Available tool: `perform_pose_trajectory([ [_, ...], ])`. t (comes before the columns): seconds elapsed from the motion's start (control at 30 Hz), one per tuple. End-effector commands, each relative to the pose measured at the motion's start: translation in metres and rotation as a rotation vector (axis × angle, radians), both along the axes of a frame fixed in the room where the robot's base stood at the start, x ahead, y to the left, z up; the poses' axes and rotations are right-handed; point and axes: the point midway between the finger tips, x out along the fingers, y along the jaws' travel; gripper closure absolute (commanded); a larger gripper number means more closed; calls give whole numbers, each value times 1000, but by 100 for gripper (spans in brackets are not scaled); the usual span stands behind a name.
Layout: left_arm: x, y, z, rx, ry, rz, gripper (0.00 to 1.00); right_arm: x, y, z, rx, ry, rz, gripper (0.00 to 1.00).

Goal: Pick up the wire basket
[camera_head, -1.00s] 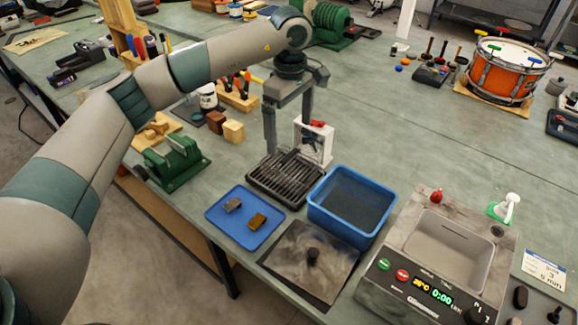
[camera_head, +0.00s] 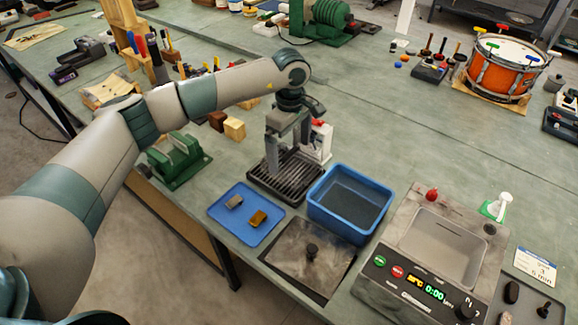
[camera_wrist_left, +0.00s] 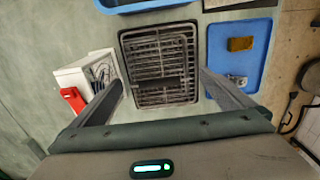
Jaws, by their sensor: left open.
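The wire basket (camera_head: 262,183) is a dark, low rectangular grid on the bench, left of the blue tub. In the left wrist view the basket (camera_wrist_left: 160,45) lies flat ahead of my fingers, with a dark bar, perhaps its handle, across its middle. My left gripper (camera_head: 287,160) points down over the basket. Its fingers (camera_wrist_left: 161,80) are apart on both sides of the bar, with nothing held. The fingers and wrist hide part of the basket in the head view. Whether a finger touches it I cannot tell. My right gripper is not in view.
The blue tub (camera_head: 335,226) stands close right of the basket. A white device (camera_head: 324,142) with a red part stands close behind. A dark lid (camera_head: 288,262) and a tank unit (camera_head: 400,240) are nearer and right.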

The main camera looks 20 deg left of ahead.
Motion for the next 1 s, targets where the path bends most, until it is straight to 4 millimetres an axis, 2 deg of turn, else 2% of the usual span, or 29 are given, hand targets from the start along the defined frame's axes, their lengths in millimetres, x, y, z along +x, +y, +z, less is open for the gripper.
perform_pose_trajectory([
  [0.17,0,0,-6,1,2,1,0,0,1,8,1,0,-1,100],
  [0.4,0,-3,-30,1,5,1,0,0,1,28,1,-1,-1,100],
  [0.6,1,-3,-50,0,1,0,0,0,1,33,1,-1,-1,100],
  [1.0,1,-2,-52,0,0,0,0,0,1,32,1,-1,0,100],
])
